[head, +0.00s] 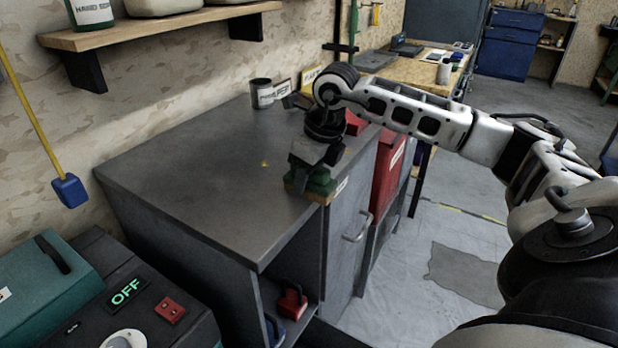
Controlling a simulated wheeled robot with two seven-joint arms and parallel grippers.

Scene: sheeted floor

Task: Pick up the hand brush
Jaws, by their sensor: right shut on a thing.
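The hand brush (318,183) has a green body with tan bristles along its lower edge. It is at the right front edge of the grey cabinet top (210,165). My right gripper (315,163) comes down on the brush from above and is shut on it. The gripper hides the upper part of the brush. I cannot tell whether the bristles still touch the cabinet top. My left gripper is not in view.
A dark can (262,93) and small signs stand at the back of the cabinet top. A wooden shelf (160,32) hangs on the wall at left. A machine with an OFF display (126,291) stands front left. The cabinet top's left part is clear.

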